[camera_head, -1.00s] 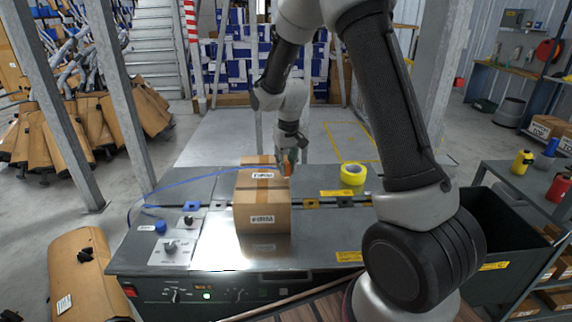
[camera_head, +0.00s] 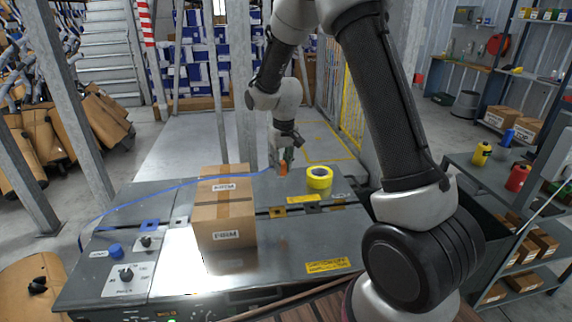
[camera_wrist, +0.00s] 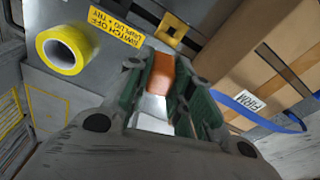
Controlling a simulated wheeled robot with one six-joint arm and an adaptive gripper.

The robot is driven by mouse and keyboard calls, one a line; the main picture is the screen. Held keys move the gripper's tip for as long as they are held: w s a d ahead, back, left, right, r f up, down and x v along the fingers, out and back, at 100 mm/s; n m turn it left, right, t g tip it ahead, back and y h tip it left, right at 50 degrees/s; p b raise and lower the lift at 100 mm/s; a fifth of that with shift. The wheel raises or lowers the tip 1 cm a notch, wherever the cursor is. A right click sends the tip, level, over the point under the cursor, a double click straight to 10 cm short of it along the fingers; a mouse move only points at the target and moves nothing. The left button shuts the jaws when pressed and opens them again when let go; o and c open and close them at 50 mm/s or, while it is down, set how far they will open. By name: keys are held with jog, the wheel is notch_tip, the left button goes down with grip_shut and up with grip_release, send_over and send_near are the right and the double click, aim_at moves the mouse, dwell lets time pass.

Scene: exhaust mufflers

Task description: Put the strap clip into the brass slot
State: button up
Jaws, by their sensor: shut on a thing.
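My gripper (camera_head: 281,160) is shut on the strap clip (camera_head: 283,169), a small orange piece, and holds it above the machine's table, right of the carton. In the wrist view, the clip (camera_wrist: 162,76) sits between the green fingers of my gripper (camera_wrist: 161,85), with a pale metallic part nearer the camera. The brass slot (camera_head: 278,213) is a yellow plate on the table's dark seam. In the wrist view, the brass slot (camera_wrist: 171,29) shows a dark square opening, beyond the fingertips and apart from the clip.
The taped carton (camera_head: 225,210) stands left of the brass slot. A yellow tape roll (camera_head: 319,178) lies right of my gripper. A blue slot plate (camera_head: 150,225) and knobs (camera_head: 126,274) are at the left. The table's front right is mostly clear.

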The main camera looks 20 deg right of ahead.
jog(key=w+a+n, duration=0.2)
jog(key=a, duration=0.4)
jog(key=w+a+n, duration=0.2)
jog(key=a+n, duration=0.1)
jog(key=a, duration=0.3)
jog(key=w+a+r+n, duration=0.1)
jog(key=w+a+n, duration=0.2)
jog(key=a, duration=0.3)
jog(key=shift+w+a+y, duration=0.1)
jog(key=shift+a+y, duration=0.05)
jog(key=shift+y, duration=0.25)
jog(key=a+r+n+g, duration=0.1)
jog(key=a+n, duration=0.6)
jog(key=a, duration=1.1)
jog(key=s+d, duration=0.3)
jog(key=d, duration=1.2)
jog(key=s+d, duration=0.4)
jog(key=d, duration=1.1)
jog(key=d+f, duration=0.4)
jog(key=f, duration=0.7)
jog(key=shift+s+d+f+y, duration=0.2)
jog(key=shift+s+f+y, duration=0.05)
jog(key=shift+f+y, duration=0.1)
jog(key=shift+f, duration=0.15)
jog(key=shift+f, duration=2.2)
